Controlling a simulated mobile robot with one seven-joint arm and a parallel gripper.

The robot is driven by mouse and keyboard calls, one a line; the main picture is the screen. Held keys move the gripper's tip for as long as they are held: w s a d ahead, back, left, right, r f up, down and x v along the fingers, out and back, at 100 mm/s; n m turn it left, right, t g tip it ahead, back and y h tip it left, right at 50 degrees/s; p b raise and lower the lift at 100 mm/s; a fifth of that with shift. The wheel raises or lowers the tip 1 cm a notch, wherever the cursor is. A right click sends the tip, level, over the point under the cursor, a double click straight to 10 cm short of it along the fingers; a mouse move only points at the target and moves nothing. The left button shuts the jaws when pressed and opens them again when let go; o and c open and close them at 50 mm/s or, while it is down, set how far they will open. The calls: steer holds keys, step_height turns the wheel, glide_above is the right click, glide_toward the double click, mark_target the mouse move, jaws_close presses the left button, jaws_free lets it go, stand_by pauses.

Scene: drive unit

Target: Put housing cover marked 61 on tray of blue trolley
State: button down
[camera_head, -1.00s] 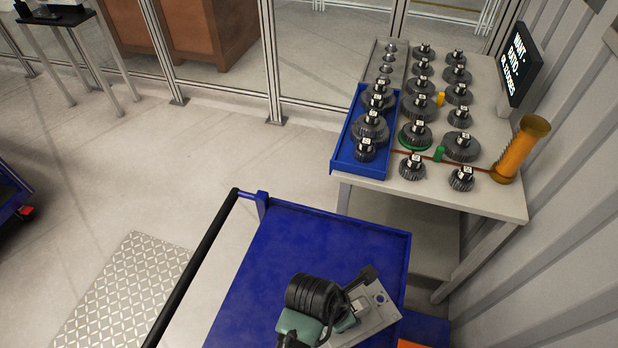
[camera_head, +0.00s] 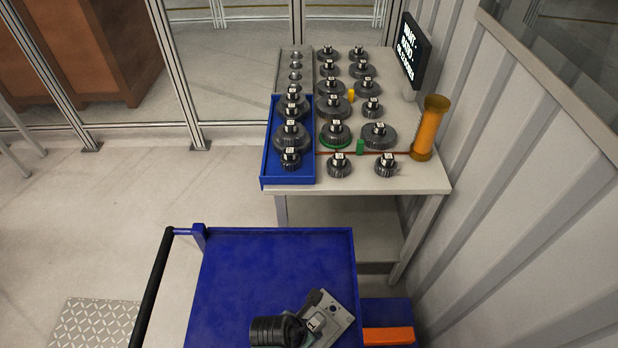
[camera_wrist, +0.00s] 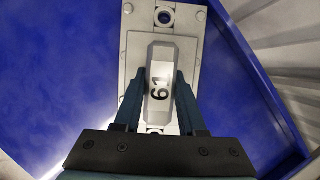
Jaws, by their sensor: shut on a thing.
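The housing cover marked 61 is a light grey plate with a raised grip block; it shows in the head view (camera_head: 341,313) and in the wrist view (camera_wrist: 187,52), with 61 on the block. My gripper (camera_wrist: 161,82) is shut on this block, one finger on each side. The blue trolley's tray (camera_head: 250,265) lies under the cover. The cover is over the tray's near right part, set at an angle to its edges. I cannot tell whether it touches the tray. My dark wrist hides part of the cover in the head view.
Behind the trolley stands a table (camera_head: 425,180) with several dark gears and a blue bin (camera_head: 270,168). An orange cylinder (camera_head: 430,130) and a screen (camera_head: 411,52) stand at its right. A corrugated wall (camera_head: 520,190) closes the right side. The tray's far part is bare.

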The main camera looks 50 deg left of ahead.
steer(key=shift+f, duration=0.1)
steer(key=shift+f, duration=0.15)
steer(key=shift+c, duration=2.4)
jaws_free()
steer(key=v, duration=1.2)
